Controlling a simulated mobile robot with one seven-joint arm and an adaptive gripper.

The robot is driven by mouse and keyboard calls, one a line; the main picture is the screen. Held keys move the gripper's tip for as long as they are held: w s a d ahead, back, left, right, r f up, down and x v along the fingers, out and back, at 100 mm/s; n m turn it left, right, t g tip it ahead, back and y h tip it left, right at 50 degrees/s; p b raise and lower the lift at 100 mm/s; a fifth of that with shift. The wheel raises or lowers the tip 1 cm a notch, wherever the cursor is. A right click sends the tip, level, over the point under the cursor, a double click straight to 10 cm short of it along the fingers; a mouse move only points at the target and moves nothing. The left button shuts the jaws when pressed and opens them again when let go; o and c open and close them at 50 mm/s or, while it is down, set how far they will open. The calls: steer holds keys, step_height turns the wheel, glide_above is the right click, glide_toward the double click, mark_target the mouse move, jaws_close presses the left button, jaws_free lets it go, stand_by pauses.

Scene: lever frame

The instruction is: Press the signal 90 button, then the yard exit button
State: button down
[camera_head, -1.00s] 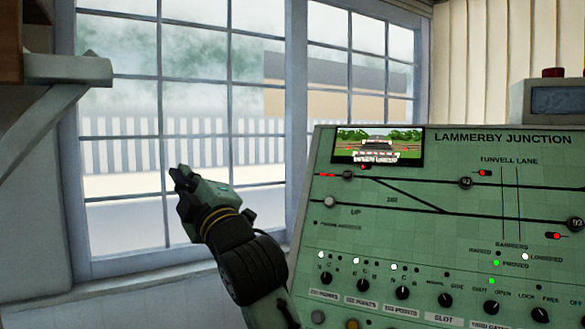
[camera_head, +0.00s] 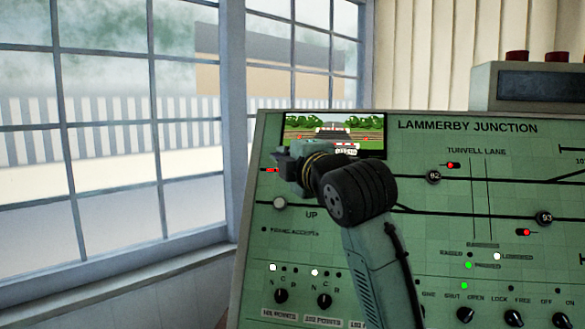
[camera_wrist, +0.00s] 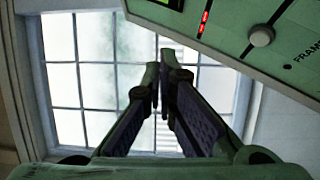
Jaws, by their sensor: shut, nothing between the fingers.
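The green signal panel (camera_head: 300,245) carries grey round buttons. One button (camera_head: 280,203) sits at the left beside "UP"; it also shows in the wrist view (camera_wrist: 261,36). The button marked 92 (camera_head: 433,176) and the button marked 93 (camera_head: 543,217) are further right. I cannot read any label for signal 90 or yard exit; my arm hides part of the upper left track diagram. My gripper (camera_head: 281,156) is shut and empty, in front of the panel's upper left edge, below the small screen. In the wrist view its fingertips (camera_wrist: 157,76) meet against the window, apart from the panel.
A small screen (camera_head: 345,122) with a crossing picture is set in the panel's top left. Black rotary knobs (camera_head: 281,296) line its lower part. A grey box (camera_head: 540,85) with red tops stands on the panel at right. A barred window (camera_head: 110,120) is on the left.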

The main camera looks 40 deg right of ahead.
steer(key=w+d+f, duration=0.4)
steer(key=d, duration=0.1)
steer(key=shift+w+d, duration=0.25)
steer(key=shift+d, duration=0.15)
stand_by(0.4)
stand_by(1.4)
steer(key=shift+w+d+f, duration=0.2)
steer(key=shift+w+d, duration=0.05)
steer(key=shift+d, duration=0.05)
steer(key=shift+w+d+f, duration=0.25)
steer(key=shift+d, duration=0.1)
stand_by(0.7)
stand_by(0.4)
steer(key=shift+s+a+r, duration=0.45)
steer(key=shift+s+a, duration=0.05)
steer(key=shift+a, duration=0.15)
